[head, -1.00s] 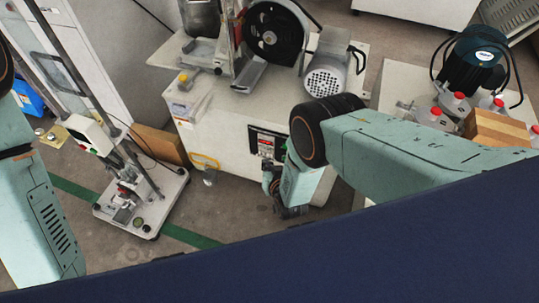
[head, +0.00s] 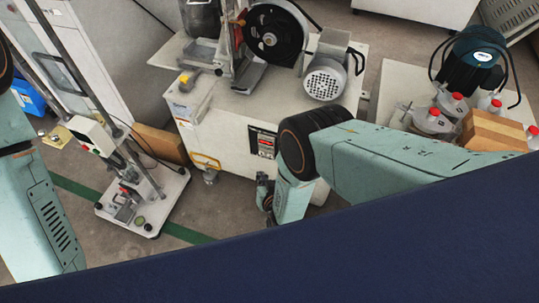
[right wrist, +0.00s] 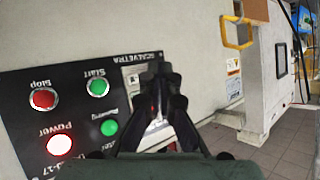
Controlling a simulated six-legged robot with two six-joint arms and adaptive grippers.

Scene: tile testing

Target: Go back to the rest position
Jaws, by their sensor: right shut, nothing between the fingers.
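My right gripper (right wrist: 163,75) shows in the right wrist view with its dark fingers together and nothing between them. It points toward a pale machine front with a black control panel (right wrist: 75,115), which carries red and green buttons and a lit white power light. Whether the fingertips touch the panel cannot be told. In the head view my right arm bends down in front of the machine, and only part of the dark gripper area (head: 264,192) shows beside the arm link. My left arm is at the left edge; its gripper is out of view.
The cutting machine's white cabinet (head: 215,130) stands close ahead, carrying a wheel and motor. A wheeled test stand (head: 145,205) is at left. A table at right holds red-capped bottles (head: 434,113) and a wooden block (head: 492,130).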

